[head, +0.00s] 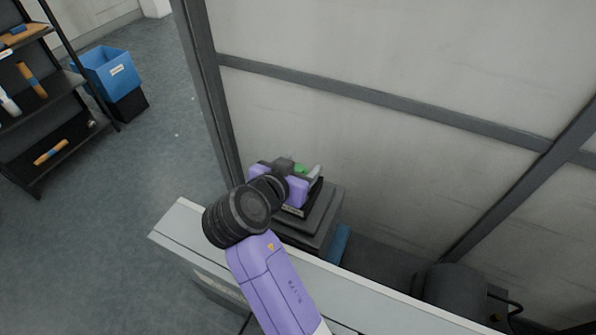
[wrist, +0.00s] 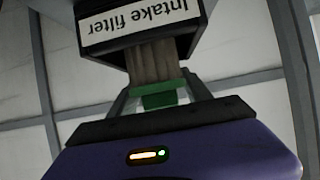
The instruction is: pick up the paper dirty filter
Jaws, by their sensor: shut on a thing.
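The paper dirty filter (wrist: 152,62) shows in the wrist view as a brownish pleated block with a green end (wrist: 160,97). Its far end meets the dark housing labelled "Intake filter" (wrist: 140,22); I cannot tell how much of it is inside. My gripper (wrist: 162,92) is shut on the filter near the green end. In the head view, my gripper (head: 300,178) is above the dark stepped housing (head: 322,217), with a bit of green (head: 300,168) showing. My wrist hides much of the housing there.
A pale ledge (head: 182,222) runs in front of the housing. A grey framed panel wall (head: 390,60) stands close behind. A dark rounded machine part (head: 450,290) lies at the right.

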